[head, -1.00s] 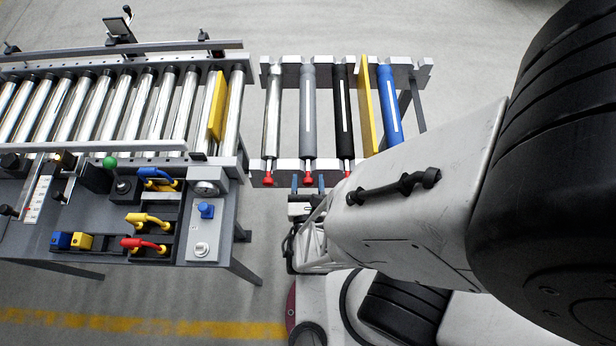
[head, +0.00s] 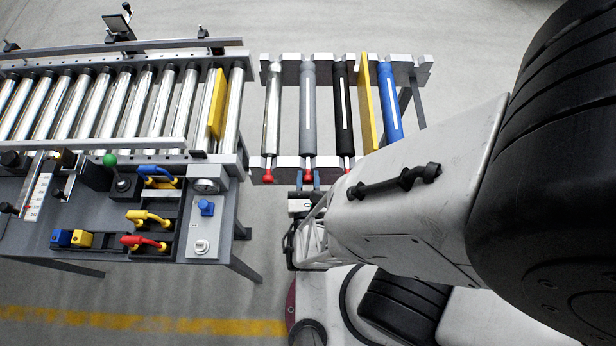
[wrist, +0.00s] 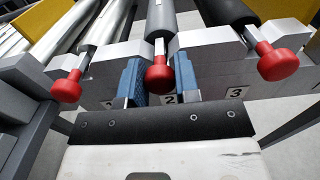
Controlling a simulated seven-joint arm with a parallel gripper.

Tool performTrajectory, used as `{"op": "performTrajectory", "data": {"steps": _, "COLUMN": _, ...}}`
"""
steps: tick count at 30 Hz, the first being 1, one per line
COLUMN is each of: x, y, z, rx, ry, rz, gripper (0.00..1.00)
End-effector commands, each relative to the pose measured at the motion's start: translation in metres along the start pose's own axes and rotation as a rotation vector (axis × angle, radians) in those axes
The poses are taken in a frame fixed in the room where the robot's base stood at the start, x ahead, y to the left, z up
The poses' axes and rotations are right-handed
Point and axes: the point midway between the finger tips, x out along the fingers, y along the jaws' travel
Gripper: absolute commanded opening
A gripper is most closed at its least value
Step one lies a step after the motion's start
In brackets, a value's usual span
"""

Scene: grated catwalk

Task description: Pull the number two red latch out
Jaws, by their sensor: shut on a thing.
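The number two red latch (wrist: 158,80) is a round red knob at the end of the grey roller (head: 308,110), above the label "2". My gripper (wrist: 160,82) has its blue fingers on either side of this knob, shut on it. In the head view my gripper (head: 308,180) is at the front rail of the small rack, with the red latch (head: 309,176) between its fingers. Other red latches stand to the left (wrist: 66,87) and to the right, above label "3" (wrist: 277,62). Part of the label at the left is hidden by a finger.
The rack (head: 330,172) holds silver, grey, black and blue rollers and a yellow bar. A conveyor with a control panel (head: 210,240) and coloured handles stands to the left. Floor shows between conveyor and rack.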

Motion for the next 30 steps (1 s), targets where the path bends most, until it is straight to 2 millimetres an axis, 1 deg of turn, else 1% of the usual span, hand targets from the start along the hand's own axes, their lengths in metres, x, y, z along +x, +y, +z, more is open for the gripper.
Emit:
{"op": "performTrajectory", "data": {"steps": 16, "x": -0.023, "y": 0.001, "z": -0.001, "rx": -0.001, "ry": 0.002, "rz": 0.003, "gripper": 0.06}}
{"op": "performTrajectory", "data": {"steps": 28, "x": -0.025, "y": 0.0, "z": 0.0, "rx": 0.0, "ry": 0.0, "rz": 0.002, "gripper": 0.06}}
{"op": "performTrajectory", "data": {"steps": 29, "x": -0.025, "y": 0.0, "z": 0.0, "rx": 0.0, "ry": 0.0, "rz": 0.002, "gripper": 0.31}}
{"op": "performTrajectory", "data": {"steps": 30, "x": -0.025, "y": 0.0, "z": 0.0, "rx": 0.0, "ry": 0.0, "rz": 0.002, "gripper": 0.37}}
